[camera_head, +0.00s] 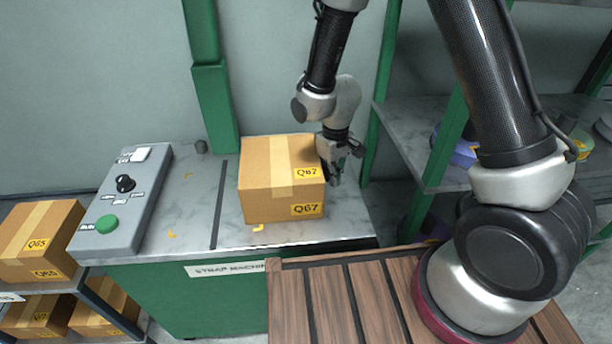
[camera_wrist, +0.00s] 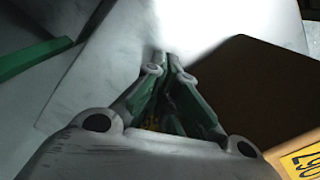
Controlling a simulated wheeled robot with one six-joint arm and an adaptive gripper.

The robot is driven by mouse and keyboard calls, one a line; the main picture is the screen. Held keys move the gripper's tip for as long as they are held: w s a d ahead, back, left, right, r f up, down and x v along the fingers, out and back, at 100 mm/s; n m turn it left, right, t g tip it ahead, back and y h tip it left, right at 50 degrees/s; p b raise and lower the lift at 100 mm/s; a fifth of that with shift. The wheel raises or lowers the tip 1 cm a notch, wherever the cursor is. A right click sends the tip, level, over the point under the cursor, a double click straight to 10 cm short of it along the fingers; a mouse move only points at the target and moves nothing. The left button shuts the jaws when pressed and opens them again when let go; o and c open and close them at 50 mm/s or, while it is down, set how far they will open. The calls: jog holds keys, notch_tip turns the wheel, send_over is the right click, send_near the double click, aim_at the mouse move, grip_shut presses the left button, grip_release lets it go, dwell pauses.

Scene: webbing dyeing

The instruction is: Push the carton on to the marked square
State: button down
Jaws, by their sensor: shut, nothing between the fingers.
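The carton (camera_head: 262,203), a brown taped box with yellow Q67 labels, stands upright on the grey top of the strap machine (camera_head: 345,222). Yellow corner marks (camera_head: 172,234) of the marked square show left of the carton and at its front edge; the far right corner is hidden. The carton stands over the right part of that area. My gripper (camera_head: 335,183) is shut and empty, low beside the carton's right side. In the wrist view the shut fingers (camera_wrist: 166,68) point away, with the carton (camera_wrist: 245,95) at right. I cannot tell whether they touch it.
A dark slot (camera_head: 218,205) crosses the top left of the carton. A grey control box (camera_head: 124,200) with a green button stands at the left end. Green posts (camera_head: 212,90) rise behind. Shelves with cartons (camera_head: 38,240) stand at lower left; another shelf (camera_head: 430,150) is at right.

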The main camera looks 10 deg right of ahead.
jog(key=shift+a, duration=8.55)
jog(key=shift+d, duration=1.55)
jog(key=shift+r, duration=8)
